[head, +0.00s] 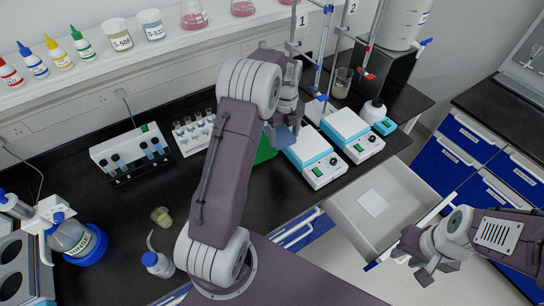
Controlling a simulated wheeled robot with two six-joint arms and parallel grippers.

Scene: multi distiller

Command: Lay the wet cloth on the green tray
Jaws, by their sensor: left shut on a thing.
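My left gripper (282,122) is at the back middle of the bench, partly hidden by its own arm. It is shut on a small blue-grey cloth (286,138) that hangs below it. The green tray (265,152) lies on the black bench under and beside the cloth, mostly hidden behind my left arm. I cannot tell whether the cloth touches the tray. My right gripper (424,274) is at the lower right, beside the open drawer, away from the cloth and tray.
Two white-and-blue hot plates (316,160) stand right of the tray. A tube rack (190,132) and a white-and-black tube holder (130,155) stand to its left. An open grey drawer (345,222) juts out at the front right.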

